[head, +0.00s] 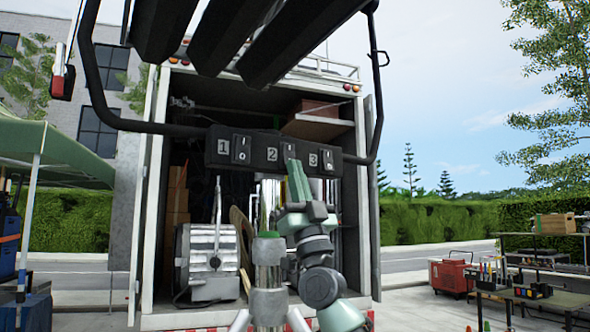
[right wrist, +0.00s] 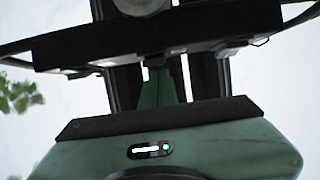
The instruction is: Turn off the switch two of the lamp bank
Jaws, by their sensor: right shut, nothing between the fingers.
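The lamp bank's black switch box (head: 216,162) hangs on a dark tubular frame, marked 1, 2 and 3 from left to right. Switch two (head: 289,151) is just right of the 2; its lower part is hidden behind my right gripper (head: 293,164). That gripper is green, shut and empty, pointing up at switch two. I cannot tell whether it touches the switch, or which way the switch is set. In the right wrist view, the shut fingers (right wrist: 158,76) reach up to the dark box (right wrist: 75,48). My left gripper is not in view.
Switch one (head: 241,149) and switch three (head: 328,161) sit close on either side. Dark lamp bars (head: 235,35) hang above the box. Behind is an open truck (head: 150,200) with a large round-bodied lamp (head: 208,262). A bench (head: 540,297) stands at right.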

